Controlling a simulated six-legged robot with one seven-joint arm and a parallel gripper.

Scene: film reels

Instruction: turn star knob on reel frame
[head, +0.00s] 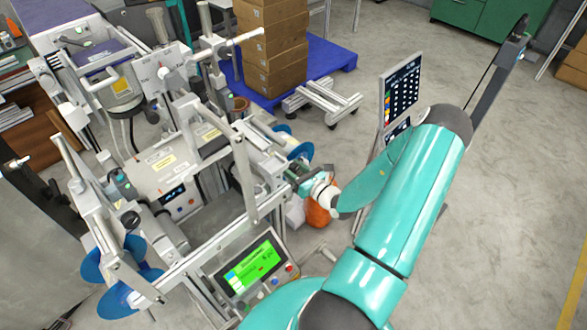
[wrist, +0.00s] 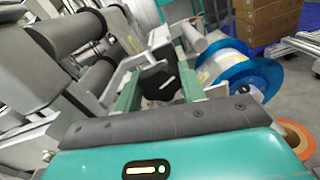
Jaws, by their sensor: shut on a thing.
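The black star knob (wrist: 157,80) shows in the wrist view between the two green fingers of my gripper (wrist: 160,88). My gripper is shut on it, one finger on each side. In the head view my gripper (head: 298,174) is at the right side of the reel frame (head: 243,178), and the knob is hidden behind the fingers there. A reel with blue flanges (wrist: 252,76) sits just right of the knob in the wrist view; its blue discs (head: 299,151) also show in the head view.
A control panel with a green screen (head: 250,268) is below my gripper. A dark display on a post (head: 401,88) stands to the right. Stacked boxes (head: 272,45) rest on a blue pallet (head: 335,52) behind. An orange roll (head: 320,208) is below my wrist. Open floor lies right.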

